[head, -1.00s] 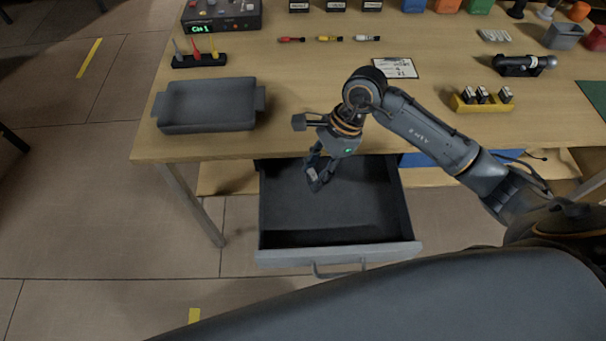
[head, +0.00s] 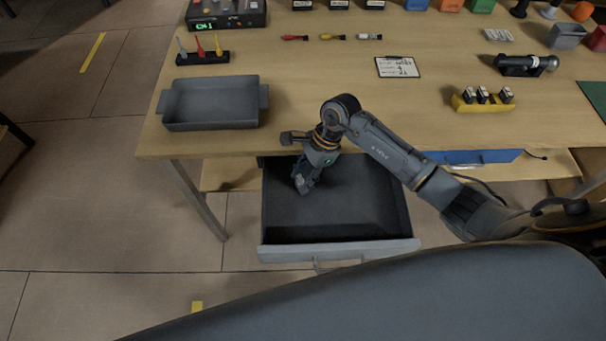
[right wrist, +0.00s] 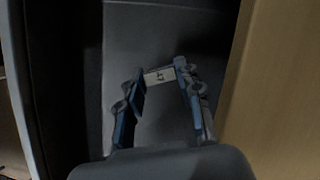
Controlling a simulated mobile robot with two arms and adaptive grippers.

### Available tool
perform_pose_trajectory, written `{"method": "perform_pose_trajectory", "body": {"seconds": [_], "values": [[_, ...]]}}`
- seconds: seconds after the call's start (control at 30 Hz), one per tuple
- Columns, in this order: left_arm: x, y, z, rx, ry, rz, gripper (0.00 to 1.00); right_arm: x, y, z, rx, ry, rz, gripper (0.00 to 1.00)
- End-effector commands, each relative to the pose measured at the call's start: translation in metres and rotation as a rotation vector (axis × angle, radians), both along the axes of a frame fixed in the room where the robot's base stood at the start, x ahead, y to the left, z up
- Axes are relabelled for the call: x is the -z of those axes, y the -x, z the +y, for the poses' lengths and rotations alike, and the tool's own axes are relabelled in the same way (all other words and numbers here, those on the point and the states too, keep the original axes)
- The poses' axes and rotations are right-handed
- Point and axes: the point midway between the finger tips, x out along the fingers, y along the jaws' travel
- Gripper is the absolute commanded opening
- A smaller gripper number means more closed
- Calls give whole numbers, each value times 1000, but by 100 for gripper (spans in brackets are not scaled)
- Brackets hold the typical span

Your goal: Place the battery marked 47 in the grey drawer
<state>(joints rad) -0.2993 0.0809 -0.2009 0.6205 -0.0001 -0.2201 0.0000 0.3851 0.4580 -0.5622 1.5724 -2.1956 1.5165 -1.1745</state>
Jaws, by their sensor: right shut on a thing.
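The battery marked 47 (right wrist: 160,75) shows its white label between the fingers in the right wrist view. My right gripper (head: 302,184) is shut on it and points down into the open grey drawer (head: 340,250). In the right wrist view the fingertips (right wrist: 162,76) grip the battery by its two ends, with the drawer's dark inside behind it. I cannot tell whether the battery touches the drawer floor. The drawer holds nothing else that I can see. My left gripper is not in view.
The table (head: 310,90) overhangs the back of the drawer. A grey tray (head: 211,124) stands at the table's left front. A yellow holder (head: 484,107) with several batteries stands at right, near a clipboard (head: 398,68). A blue drawer (head: 470,157) is at right under the tabletop.

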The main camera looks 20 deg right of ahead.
Motion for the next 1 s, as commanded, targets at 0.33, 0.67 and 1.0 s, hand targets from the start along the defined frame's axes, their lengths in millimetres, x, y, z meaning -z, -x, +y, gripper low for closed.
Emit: {"method": "perform_pose_trajectory", "body": {"seconds": [0.33,0.67,1.0], "values": [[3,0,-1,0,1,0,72,2,0,0,0,0,0,57],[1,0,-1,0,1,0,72,-6,-1,-3,0,1,-3,57],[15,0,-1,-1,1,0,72,-70,-4,-31,1,2,-5,57]]}}
